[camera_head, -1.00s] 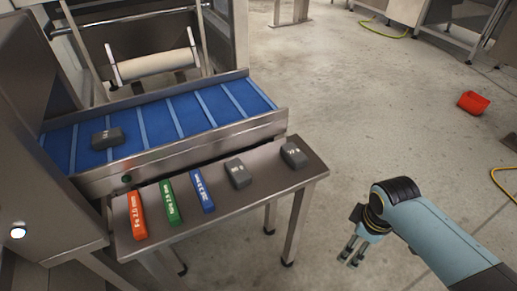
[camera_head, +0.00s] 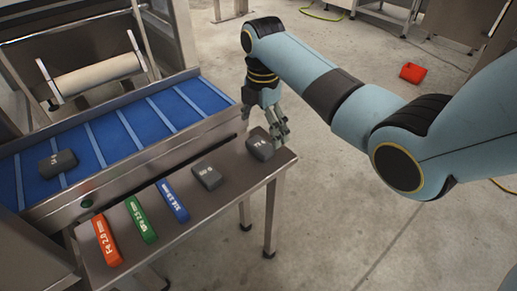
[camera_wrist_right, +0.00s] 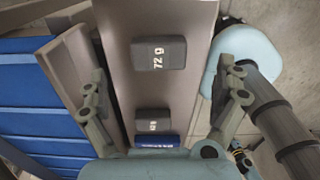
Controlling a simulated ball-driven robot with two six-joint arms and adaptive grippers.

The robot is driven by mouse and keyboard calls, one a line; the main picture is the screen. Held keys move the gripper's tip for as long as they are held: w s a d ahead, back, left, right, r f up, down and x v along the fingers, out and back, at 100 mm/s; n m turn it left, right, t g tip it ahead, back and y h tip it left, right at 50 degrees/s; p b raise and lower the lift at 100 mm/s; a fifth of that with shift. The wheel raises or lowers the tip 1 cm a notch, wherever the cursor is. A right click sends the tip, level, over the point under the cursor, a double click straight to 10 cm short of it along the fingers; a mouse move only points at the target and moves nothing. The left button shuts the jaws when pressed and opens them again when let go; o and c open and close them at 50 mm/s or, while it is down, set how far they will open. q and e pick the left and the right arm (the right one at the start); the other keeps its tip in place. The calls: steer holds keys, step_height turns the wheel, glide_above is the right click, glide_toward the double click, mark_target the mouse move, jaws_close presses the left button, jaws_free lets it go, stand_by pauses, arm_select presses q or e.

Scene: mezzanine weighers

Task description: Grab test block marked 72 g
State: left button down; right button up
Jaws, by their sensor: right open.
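The dark grey test block marked 72 g (camera_wrist_right: 158,53) lies on the narrow steel table. In the head view it is the rightmost grey block (camera_head: 260,147), at the table's right end. My right gripper (camera_head: 277,134) is beside the block at its far right, over the table's end. In the right wrist view this gripper (camera_wrist_right: 167,93) is open and empty, with its fingers spread wide either side of the table strip. The 72 g block lies ahead, apart from the fingers. My left gripper is not in view.
A second grey block (camera_head: 207,176), a blue bar (camera_head: 172,200), a green bar (camera_head: 140,219) and an orange bar (camera_head: 106,242) lie along the table. A blue conveyor (camera_head: 117,133) with a raised steel edge runs behind, carrying another grey block (camera_head: 58,163). Open floor lies right.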

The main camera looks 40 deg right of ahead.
mark_target(262, 143)
step_height(262, 143, down, 6)
steer(key=shift+w+r+b, duration=0.1)
steer(key=shift+r+b, duration=0.05)
steer(key=shift+b, duration=0.5)
steer(key=c, duration=1.3)
